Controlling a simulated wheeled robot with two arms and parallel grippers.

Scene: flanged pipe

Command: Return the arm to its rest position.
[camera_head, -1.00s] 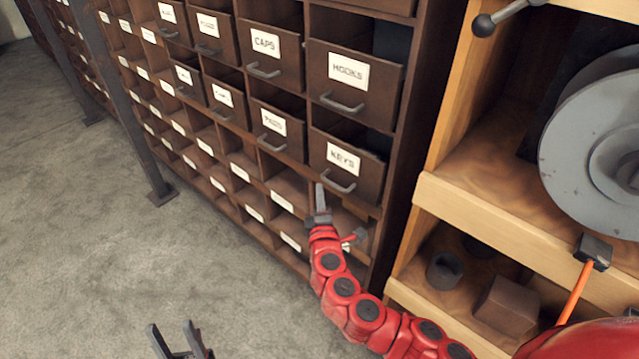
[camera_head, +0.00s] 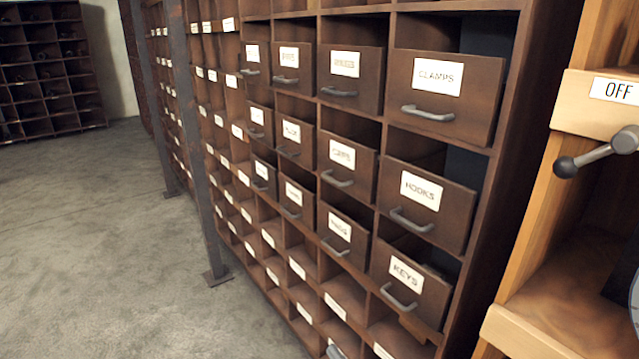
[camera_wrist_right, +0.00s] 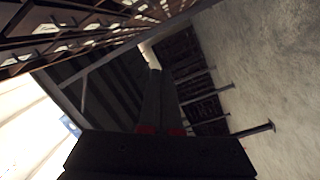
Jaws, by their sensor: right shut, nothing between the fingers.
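My left gripper is in neither current view.
The brown cabinet has several labelled drawers pulled partly out, among them CLAMPS (camera_head: 445,88), HOOKS (camera_head: 425,205) and KEYS (camera_head: 410,285). A wooden shelf with a lever (camera_head: 600,152) and an OFF label (camera_head: 613,90) stands at right. Grey floor (camera_head: 110,220) is clear at left.

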